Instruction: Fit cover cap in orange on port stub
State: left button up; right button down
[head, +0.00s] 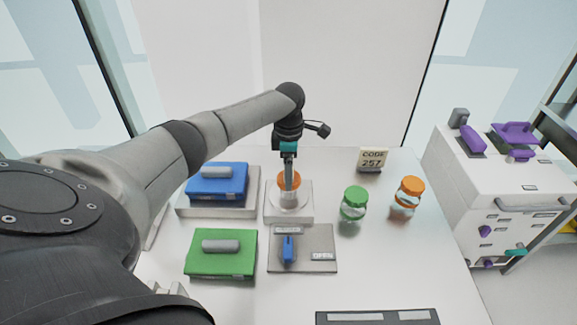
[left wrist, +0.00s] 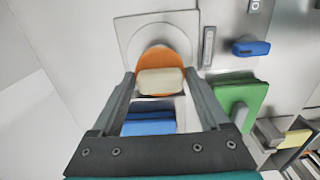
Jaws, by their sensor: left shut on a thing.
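The orange cover cap (head: 283,181) is at the port stub (head: 289,201), a pale round stub on a light square base. My left gripper (head: 289,177) points down over the cap. In the left wrist view, its fingers (left wrist: 160,82) are shut on the beige grip block of the orange cap (left wrist: 160,57). The cap lies over the pale ring of the base (left wrist: 128,30). The cap hides the stub's top, so I cannot tell whether it is fully seated. My right gripper is not in view.
A blue block (head: 218,188) and a green block (head: 221,257), both with grey handles, lie left. A panel with a blue lever (head: 288,250) is in front. A green-lidded jar (head: 354,204), an orange-lidded jar (head: 408,194) and a code sign (head: 372,160) stand right.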

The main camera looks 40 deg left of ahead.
pick_arm(q)
jog(key=shift+p, duration=1.25)
dwell(0.9)
jog(key=shift+f, duration=0.9)
dwell(0.4)
jog(key=shift+r+p, duration=0.25)
jog(key=shift+p, duration=0.5)
dwell(0.9)
jog(key=shift+f+p, duration=0.3)
jog(key=shift+f, duration=0.15)
dwell(1.1)
jog(key=o, duration=1.2)
